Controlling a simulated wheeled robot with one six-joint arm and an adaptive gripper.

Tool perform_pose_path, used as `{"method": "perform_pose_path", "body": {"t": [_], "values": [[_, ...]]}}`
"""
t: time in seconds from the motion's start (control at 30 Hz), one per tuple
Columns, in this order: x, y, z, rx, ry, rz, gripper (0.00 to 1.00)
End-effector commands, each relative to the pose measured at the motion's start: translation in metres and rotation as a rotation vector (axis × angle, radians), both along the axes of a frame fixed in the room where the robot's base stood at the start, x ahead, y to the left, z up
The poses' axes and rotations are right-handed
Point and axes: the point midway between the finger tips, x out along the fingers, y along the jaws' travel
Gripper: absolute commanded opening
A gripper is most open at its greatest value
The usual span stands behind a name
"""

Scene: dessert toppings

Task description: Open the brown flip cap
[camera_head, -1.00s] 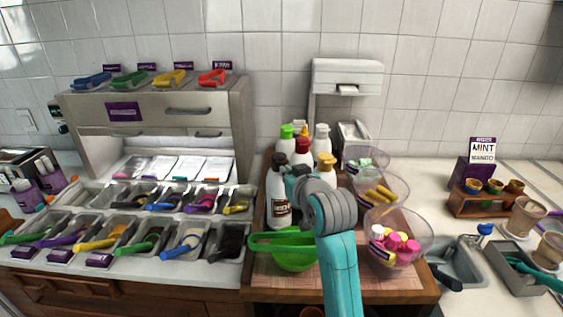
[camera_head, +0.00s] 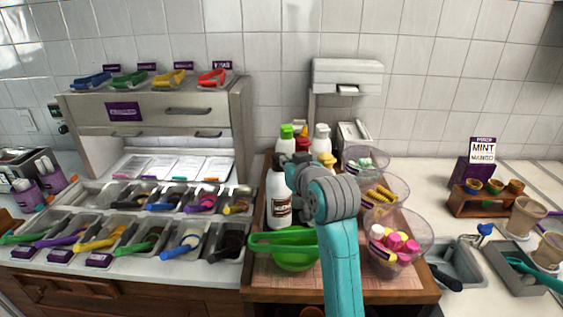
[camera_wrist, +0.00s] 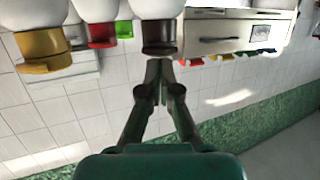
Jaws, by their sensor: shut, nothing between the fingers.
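The brown flip cap (camera_wrist: 158,36) tops a white bottle (camera_head: 278,198) with a brown label, at the front left of the bottle group. In the wrist view the bottles show upside down, and the brown cap hangs just above my fingertips. The cap looks closed. My gripper (camera_wrist: 160,72) is shut and empty, its tips close to the cap's edge; I cannot tell whether they touch. In the head view my arm's end is beside the bottle's top, and my fingers are hard to make out there.
A yellow-capped bottle (camera_wrist: 45,45) and red- and green-capped bottles (camera_wrist: 124,29) stand close by. Clear bowls of toppings (camera_head: 398,225) stand at the right. Topping bins (camera_head: 125,225) fill the left counter.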

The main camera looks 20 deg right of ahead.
Motion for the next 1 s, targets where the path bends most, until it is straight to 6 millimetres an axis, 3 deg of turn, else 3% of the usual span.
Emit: {"method": "perform_pose_path", "body": {"t": [0.6,1.0], "values": [[0.021,0.002,0.011,0.000,0.000,0.000,0.00],[0.022,0.002,0.012,0.000,0.000,0.000,0.00]]}}
